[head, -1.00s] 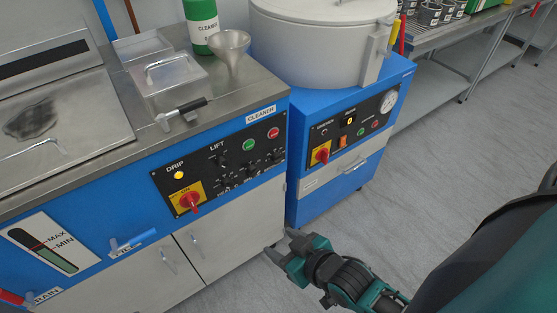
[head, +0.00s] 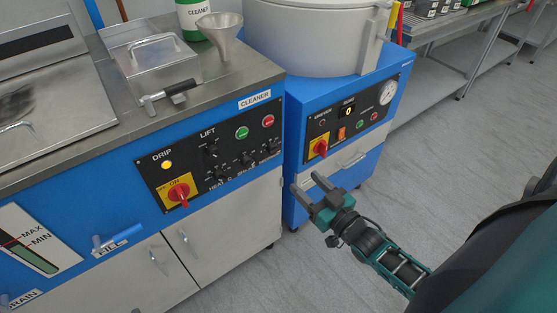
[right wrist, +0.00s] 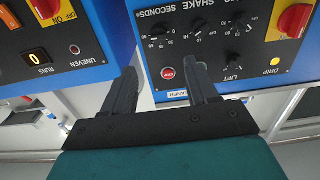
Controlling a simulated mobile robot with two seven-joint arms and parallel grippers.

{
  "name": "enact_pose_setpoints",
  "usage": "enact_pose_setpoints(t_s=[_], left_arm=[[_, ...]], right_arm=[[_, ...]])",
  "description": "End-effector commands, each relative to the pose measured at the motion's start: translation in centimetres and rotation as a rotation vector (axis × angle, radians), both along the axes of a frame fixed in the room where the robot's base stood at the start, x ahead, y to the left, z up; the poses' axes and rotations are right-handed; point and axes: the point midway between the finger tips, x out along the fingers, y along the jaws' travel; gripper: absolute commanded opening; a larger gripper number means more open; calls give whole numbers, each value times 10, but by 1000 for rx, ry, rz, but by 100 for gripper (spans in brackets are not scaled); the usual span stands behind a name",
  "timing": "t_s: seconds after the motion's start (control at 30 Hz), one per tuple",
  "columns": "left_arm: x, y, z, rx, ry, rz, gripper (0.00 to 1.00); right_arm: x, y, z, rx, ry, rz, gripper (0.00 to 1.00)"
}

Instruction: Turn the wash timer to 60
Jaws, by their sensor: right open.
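The black control panel (head: 215,160) on the left blue machine carries several small black knobs. The rightmost lower knob (head: 271,145) has a seconds label, which I take as the wash timer. It also shows in the right wrist view, upside down, as the left dial (right wrist: 160,33) with numbers around it; its exact setting is too small to read. In the right wrist view my open fingers (right wrist: 163,72) point towards the panel, apart from the dial. My left gripper is not in view.
A red rotary switch (head: 178,192) on yellow and a red button (head: 267,121) share the panel. The right blue machine (head: 345,180) has its own panel and a large drum (head: 310,40). A funnel (head: 220,32) stands above. Grey floor is free at right.

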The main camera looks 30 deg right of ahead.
Motion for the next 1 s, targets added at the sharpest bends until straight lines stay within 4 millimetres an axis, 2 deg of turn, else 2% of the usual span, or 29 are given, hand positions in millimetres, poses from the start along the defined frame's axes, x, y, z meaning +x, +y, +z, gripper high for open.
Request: enact_pose_setpoints(t_s=[0.17,0.5,0.7,1.0], left_arm=[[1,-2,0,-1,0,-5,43],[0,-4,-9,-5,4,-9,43],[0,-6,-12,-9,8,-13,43],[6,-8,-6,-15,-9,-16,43]], right_arm=[[15,-2,2,4,-21,1,58],[83,4,1,3,-20,0,58],[114,6,1,3,-18,0,58],[130,8,2,2,-15,1,58]])
